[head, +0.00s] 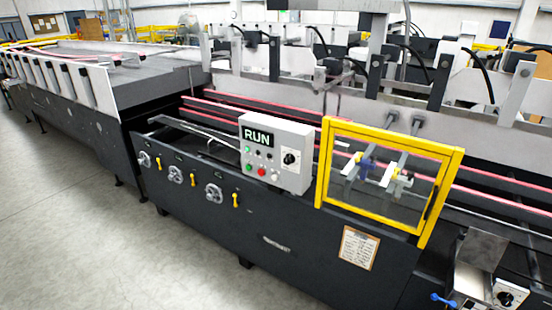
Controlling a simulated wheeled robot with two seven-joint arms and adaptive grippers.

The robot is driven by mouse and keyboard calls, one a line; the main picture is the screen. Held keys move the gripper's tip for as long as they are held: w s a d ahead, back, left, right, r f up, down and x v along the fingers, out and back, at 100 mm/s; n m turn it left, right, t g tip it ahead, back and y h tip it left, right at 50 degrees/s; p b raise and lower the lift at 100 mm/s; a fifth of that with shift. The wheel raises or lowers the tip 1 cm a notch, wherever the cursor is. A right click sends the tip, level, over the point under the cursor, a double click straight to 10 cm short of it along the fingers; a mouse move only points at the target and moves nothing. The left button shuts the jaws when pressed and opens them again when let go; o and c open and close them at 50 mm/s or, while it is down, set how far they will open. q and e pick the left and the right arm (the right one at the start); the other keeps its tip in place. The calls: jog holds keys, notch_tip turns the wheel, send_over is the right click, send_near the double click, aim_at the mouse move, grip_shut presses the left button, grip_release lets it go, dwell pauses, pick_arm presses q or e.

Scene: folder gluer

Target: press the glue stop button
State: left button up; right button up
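A light grey control box (283,162) stands on the near rail of the machine, with a display reading RUN (258,137). Its face has a green button (249,167), a red button (261,171), a pale button (275,176), small dark controls and a black dial (290,159). At the bottom right corner a second small box with a dial (506,298) is partly cut off by the frame edge. No label legible here marks a glue stop button, so I cannot tell which one it is. Neither of my grippers is in view.
A yellow-framed clear guard (388,180) stands right of the control box. The dark machine side (230,220) carries handwheels and yellow levers. A metal unit with a raised plate (482,250) and a blue handle (444,299) are at lower right. Floor (80,220) is clear at left.

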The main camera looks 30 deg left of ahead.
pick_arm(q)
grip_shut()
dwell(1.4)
